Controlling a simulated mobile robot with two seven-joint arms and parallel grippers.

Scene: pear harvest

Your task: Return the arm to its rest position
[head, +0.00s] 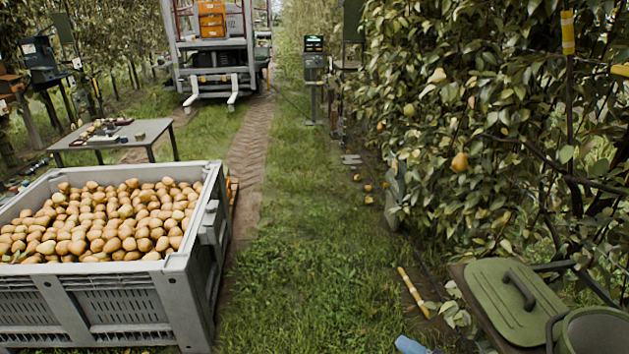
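Neither of my arms and neither gripper shows in the head view. A large grey crate (199,262) stands at the lower left, heaped with pears (105,222). On the right, a leafy pear hedge (470,110) carries a few hanging pears, among them an orange-brown one (459,162) and a paler one (438,76).
A small table (140,130) with small items stands behind the crate. A vehicle with orange crates (211,20) stands at the back.

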